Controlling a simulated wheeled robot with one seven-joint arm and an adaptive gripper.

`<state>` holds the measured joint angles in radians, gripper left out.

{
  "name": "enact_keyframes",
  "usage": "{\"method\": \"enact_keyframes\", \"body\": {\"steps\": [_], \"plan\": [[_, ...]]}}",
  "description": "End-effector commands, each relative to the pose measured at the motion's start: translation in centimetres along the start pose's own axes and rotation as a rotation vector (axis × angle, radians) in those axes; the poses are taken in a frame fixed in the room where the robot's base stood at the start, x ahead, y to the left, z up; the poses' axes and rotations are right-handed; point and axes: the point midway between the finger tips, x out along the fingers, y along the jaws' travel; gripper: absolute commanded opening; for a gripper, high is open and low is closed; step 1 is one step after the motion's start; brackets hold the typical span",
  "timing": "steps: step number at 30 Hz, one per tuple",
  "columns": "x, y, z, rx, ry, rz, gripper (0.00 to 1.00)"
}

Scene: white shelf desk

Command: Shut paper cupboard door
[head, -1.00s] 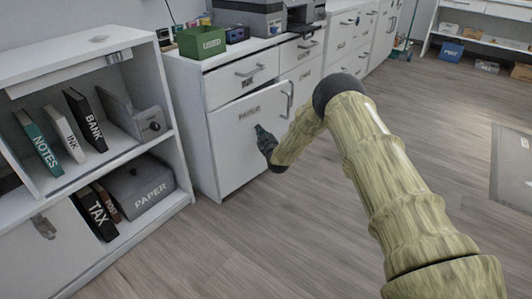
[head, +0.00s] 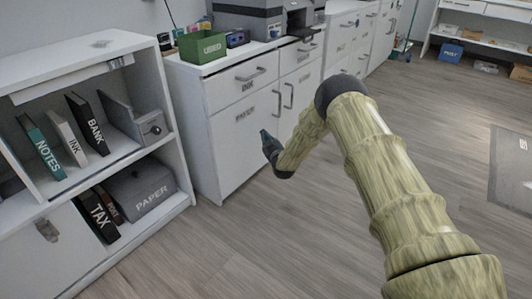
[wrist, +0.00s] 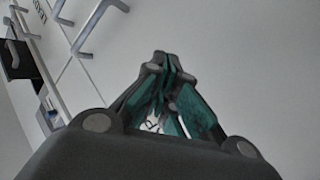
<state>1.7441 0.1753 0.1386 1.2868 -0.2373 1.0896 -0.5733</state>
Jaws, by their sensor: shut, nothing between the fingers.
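The paper cupboard door (head: 232,152) is the white door marked PAPER, under the INK drawer of the white cabinet. It looks flush with the cabinet front, with no visible gap. Its grey bar handle (head: 278,104) is at the upper right edge. My gripper (head: 265,135) is shut and empty, its fingertips in front of the right part of the door. In the wrist view the closed fingers (wrist: 162,62) point at the white door face (wrist: 245,75), and part of the label shows between the finger links. I cannot tell whether the fingertips touch the door.
The INK drawer (head: 246,87) above is closed. A neighbouring door with its own handle (head: 288,95) stands at the right. A green USED box (head: 202,47) sits on top. An open shelf with books and a PAPER box (head: 142,189) stands left. The floor in front is clear.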

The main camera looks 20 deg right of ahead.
Motion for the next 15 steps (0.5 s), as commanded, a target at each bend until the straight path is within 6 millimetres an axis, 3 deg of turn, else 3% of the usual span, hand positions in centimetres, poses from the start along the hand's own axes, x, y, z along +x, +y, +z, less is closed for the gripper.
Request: {"method": "enact_keyframes", "body": {"steps": [15], "plan": [[-2.7, 1.6, 0.7, 0.0, 0.0, 0.0, 0.0]]}}
